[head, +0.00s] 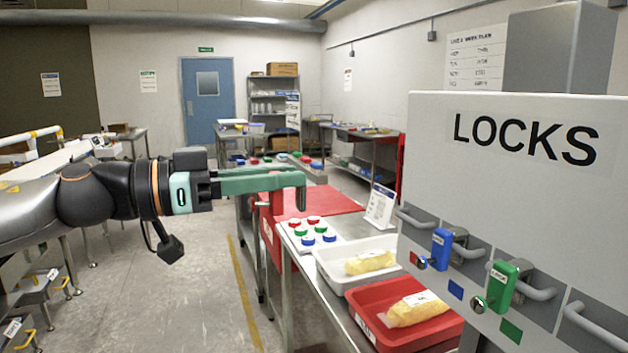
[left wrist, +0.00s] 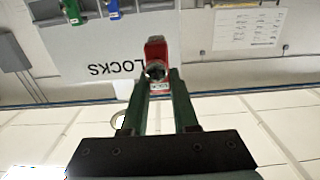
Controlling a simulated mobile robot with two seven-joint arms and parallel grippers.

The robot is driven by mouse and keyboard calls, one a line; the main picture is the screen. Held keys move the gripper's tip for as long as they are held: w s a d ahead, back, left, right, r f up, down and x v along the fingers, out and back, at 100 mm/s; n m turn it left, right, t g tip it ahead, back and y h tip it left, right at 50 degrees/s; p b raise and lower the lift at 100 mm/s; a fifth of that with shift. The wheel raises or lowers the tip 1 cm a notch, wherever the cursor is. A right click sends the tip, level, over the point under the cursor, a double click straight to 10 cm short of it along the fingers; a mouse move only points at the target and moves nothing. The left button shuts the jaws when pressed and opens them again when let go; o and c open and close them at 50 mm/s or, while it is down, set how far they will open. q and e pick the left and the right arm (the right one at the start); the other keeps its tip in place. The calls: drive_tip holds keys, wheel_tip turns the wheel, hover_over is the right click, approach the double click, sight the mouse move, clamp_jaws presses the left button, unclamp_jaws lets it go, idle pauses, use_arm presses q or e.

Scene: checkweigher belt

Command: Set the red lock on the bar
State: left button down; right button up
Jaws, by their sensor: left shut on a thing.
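The red lock (left wrist: 156,50) is between the fingertips of my left gripper (left wrist: 158,78) in the left wrist view, with a round metal part facing the camera. In the head view my left gripper (head: 287,187) is held out over the tables, left of and apart from the white LOCKS board (head: 500,190); the lock is hard to tell there against red surfaces behind. The leftmost bar (head: 422,220), above a red square (head: 413,257), carries no lock. A blue lock (head: 441,249) and a green lock (head: 503,286) hang on the bars beside it. My right gripper is out of view.
Below the board, a steel table holds a white tray (head: 325,264) and a red tray (head: 370,338), each with a yellow bag. A card of coloured caps (head: 296,246) and a sign stand (head: 381,205) are behind. Open air lies between gripper and board.

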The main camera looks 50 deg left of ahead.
use_arm(q)
drive_tip(key=shift+s+a, duration=0.25)
drive_tip(key=shift+s, duration=0.35)
drive_tip(key=shift+s+a, duration=0.1)
idle(0.4)
drive_tip(key=shift+s+a+r, duration=0.1)
drive_tip(key=shift+s+r, duration=0.15)
drive_tip(key=shift+s, duration=0.2)
drive_tip(key=b+v, duration=0.5)
drive_tip(key=v, duration=0.5)
drive_tip(key=shift+f, duration=0.25)
idle(0.4)
